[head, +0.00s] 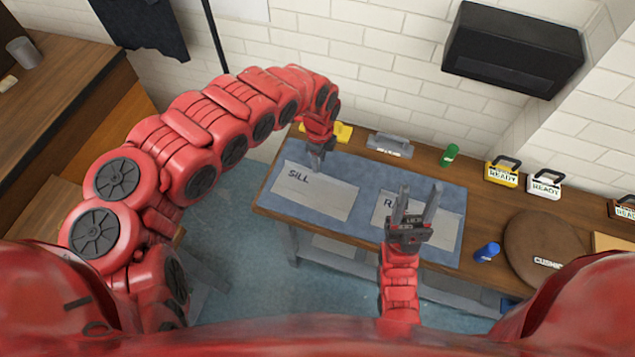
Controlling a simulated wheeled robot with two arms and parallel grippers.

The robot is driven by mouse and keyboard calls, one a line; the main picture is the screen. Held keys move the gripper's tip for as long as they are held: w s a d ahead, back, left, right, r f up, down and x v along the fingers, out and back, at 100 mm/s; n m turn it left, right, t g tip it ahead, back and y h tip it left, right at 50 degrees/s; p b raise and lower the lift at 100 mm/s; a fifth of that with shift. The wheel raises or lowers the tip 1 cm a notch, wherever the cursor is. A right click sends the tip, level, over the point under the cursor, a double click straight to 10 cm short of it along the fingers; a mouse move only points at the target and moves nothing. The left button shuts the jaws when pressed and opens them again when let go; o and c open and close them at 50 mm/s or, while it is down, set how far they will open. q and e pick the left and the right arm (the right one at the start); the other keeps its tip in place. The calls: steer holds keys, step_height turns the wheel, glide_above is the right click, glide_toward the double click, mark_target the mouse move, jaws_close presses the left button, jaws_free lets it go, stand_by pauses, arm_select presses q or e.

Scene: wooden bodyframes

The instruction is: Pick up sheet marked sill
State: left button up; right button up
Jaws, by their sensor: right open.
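The sheet marked SILL (318,197) is a pale grey panel lying flat on the left part of a blue mat (376,177). My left gripper (316,162) points down at the sheet's back edge; I cannot tell whether it touches the sheet or how far its fingers are apart. My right gripper (417,202) is open and empty, with two upright grey fingers in front of a second pale sheet (443,231). That sheet's label starts with R, and the rest is hidden behind the gripper.
The mat lies on a wooden bench (475,193) against a white brick wall.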

arm_select(q)
steer(key=p, duration=0.2)
glide_above(316, 185)
steer(key=w+d, duration=0.2)
steer(key=shift+w+a+f, duration=0.1)
steer(key=shift+w+f, duration=0.05)
steer(key=shift+f, duration=2.2)
steer(key=shift+w+a+f, duration=0.1)
steer(key=shift+a+f, duration=0.1)
steer(key=shift+f, duration=0.25)
steer(key=shift+c, duration=0.3)
jaws_close()
